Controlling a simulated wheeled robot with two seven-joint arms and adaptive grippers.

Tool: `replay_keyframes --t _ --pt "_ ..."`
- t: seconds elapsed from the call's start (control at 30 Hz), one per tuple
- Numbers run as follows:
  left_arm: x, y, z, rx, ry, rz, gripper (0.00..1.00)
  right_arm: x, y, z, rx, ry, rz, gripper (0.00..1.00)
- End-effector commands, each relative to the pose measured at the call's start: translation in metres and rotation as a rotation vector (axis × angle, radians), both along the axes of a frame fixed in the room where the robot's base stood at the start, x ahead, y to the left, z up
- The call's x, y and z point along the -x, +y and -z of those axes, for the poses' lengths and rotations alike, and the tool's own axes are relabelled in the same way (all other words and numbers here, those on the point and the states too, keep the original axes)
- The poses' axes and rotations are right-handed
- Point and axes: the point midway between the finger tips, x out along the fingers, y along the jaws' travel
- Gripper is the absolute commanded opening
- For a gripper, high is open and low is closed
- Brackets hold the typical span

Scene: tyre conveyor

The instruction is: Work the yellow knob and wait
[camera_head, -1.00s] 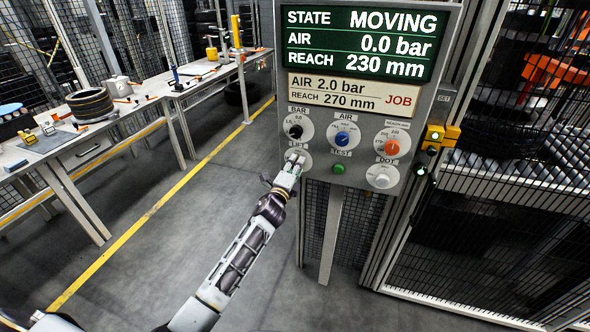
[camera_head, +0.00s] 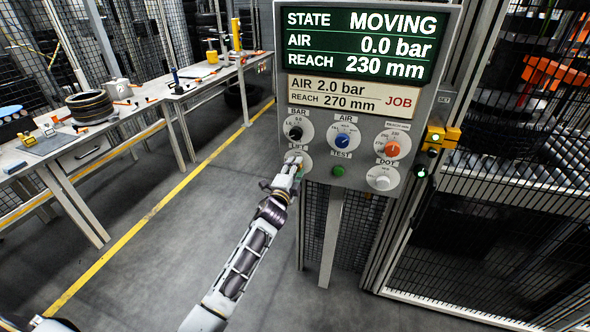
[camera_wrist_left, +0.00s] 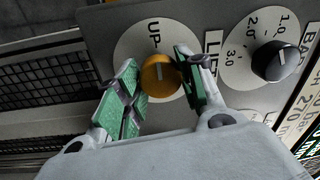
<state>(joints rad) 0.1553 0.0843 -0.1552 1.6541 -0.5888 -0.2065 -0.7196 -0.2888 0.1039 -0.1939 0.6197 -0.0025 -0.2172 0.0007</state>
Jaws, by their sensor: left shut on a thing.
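The yellow knob (camera_wrist_left: 160,75) sits on a white dial marked "UP" and "LIFT" in the left wrist view. A pale mark shows on its face. My left gripper (camera_wrist_left: 162,88) is shut on it, with one green-padded finger on either side. In the head view my left gripper (camera_head: 293,164) is at the lower left dial of the control panel (camera_head: 441,97) and hides the knob. The screen (camera_head: 359,42) reads STATE MOVING, AIR 0.0 bar, REACH 230 mm. The job card (camera_head: 345,95) reads AIR 2.0 bar, REACH 270 mm. My right gripper is not in view.
Close by on the panel are a black BAR knob (camera_head: 296,133), a blue AIR knob (camera_head: 342,141), an orange knob (camera_head: 392,148), a white DOT knob (camera_head: 382,183) and a green TEST button (camera_head: 338,171). A workbench (camera_head: 93,146) stands left; the floor between is clear.

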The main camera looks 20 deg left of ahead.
Motion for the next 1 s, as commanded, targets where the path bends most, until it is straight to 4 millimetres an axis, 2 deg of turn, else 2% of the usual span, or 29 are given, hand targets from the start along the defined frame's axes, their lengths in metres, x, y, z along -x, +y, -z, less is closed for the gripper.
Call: replay_keyframes --t 0.03,0.07,0.2,0.67,1.0 --pt "0.0 0.0 0.001 0.0 0.001 0.0 0.14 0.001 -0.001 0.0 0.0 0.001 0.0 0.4" --pt "0.0 0.0 0.001 0.0 0.001 0.0 0.42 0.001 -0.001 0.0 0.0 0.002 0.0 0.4" --pt "0.0 0.0 0.0 -0.001 0.001 0.0 0.59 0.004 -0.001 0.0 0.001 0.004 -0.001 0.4" --pt "0.002 0.0 0.001 -0.001 0.001 0.0 0.59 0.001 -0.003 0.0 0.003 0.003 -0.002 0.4" --pt "0.022 0.001 0.002 -0.002 0.001 0.0 0.59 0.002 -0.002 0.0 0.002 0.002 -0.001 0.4"
